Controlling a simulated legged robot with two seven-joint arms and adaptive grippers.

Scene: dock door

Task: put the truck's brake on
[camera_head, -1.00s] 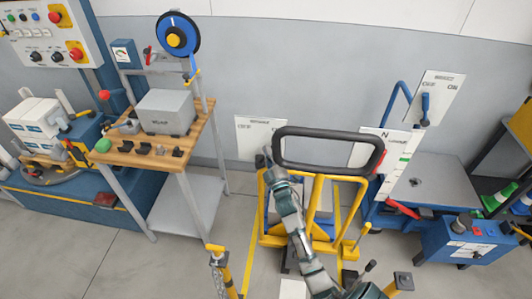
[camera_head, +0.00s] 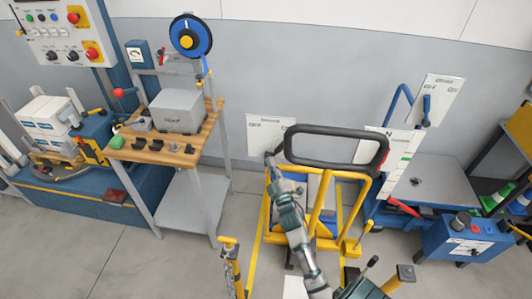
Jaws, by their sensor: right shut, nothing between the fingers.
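The yellow hand truck (camera_head: 312,212) stands in the lower middle of the head view, with a black loop handle (camera_head: 335,131) at its top. My right arm reaches up from the bottom across the truck's left part. My right gripper (camera_head: 271,157) is small in the picture, shut and empty, just below the left end of the handle. I cannot tell whether it touches the handle. A small yellow lever (camera_head: 362,233) sticks up at the truck's right side. I cannot tell which part is the brake. My arm hides part of the truck frame. My left gripper is not in view.
A wooden-topped workbench (camera_head: 160,152) with a grey box (camera_head: 178,110) stands at left. A blue machine (camera_head: 470,240) with a grey plate stands at right. Yellow posts (camera_head: 230,262) stand near the front. Grey floor (camera_head: 120,265) is open at lower left.

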